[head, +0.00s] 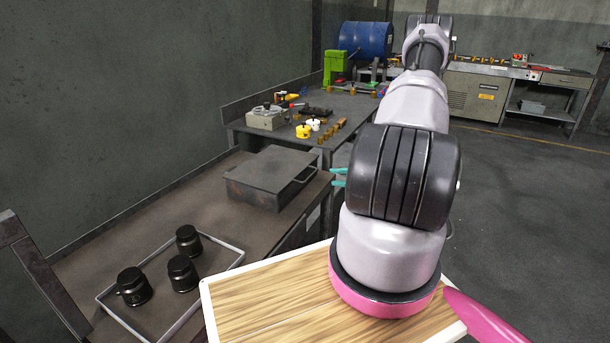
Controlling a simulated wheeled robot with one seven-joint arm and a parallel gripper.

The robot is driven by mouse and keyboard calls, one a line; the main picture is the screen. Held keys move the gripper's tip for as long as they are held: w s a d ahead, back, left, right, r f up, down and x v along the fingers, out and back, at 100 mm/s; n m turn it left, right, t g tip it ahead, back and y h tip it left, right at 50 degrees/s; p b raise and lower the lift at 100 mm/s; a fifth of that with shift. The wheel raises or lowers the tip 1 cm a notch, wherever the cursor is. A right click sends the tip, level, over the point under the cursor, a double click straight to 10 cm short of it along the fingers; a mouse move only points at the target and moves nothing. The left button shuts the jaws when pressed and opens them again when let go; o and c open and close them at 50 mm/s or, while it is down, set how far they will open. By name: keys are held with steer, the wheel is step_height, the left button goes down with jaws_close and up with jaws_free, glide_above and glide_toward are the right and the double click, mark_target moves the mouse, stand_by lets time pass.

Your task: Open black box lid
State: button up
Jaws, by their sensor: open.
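The black box (252,193) is a low, dark grey, worn metal box on the workbench at centre left. Its flat lid (270,167) lies closed on top, with a bar handle (304,175) at its right side. My gripper (338,177) shows only as two teal fingertips poking out left of my arm. They are a little apart and empty, just right of the handle, with a small gap in the picture. The rest of the gripper is hidden behind my arm.
A wire-edged tray (228,244) with black round pots (134,287) stands on the bench (190,207) at front left. A farther table (352,105) holds small yellow and brass parts and a grey box. A blue drum (366,40) stands behind. The floor (520,200) at right is clear.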

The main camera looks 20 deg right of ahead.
mark_target(312, 174)
steer(key=x, duration=1)
steer(key=shift+w+a, duration=0.15)
steer(key=shift+c, duration=0.3)
jaws_close()
stand_by(0.8)
